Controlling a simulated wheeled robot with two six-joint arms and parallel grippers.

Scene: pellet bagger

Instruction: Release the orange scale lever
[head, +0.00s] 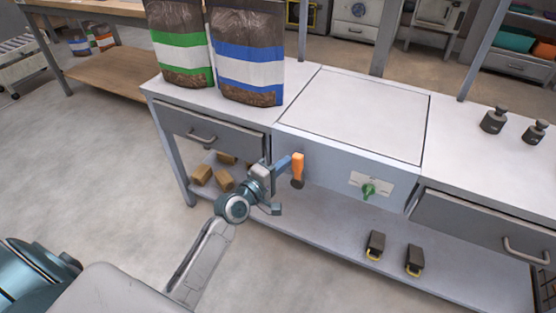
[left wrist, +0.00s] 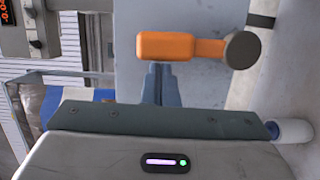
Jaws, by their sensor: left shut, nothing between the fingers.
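The orange scale lever (head: 298,167) sticks up from a dark round pivot on the front panel of the bench, left of the green knob. In the left wrist view the lever (left wrist: 180,46) lies across the picture, with its grey round pivot at its right end. My left gripper (head: 289,164) is at the lever's left side, close to its orange handle. Its fingers (left wrist: 161,75) are shut with nothing between them, and their tips are right at the handle's edge. I cannot tell whether they touch it. My right gripper does not show.
The flat scale plate (head: 365,110) is bare. A green knob (head: 369,189) sits on the same panel. Two pellet bags (head: 248,60) stand on the left bench top, and dark weights (head: 493,120) stand at the right. Small brown blocks (head: 224,180) lie on the lower shelf.

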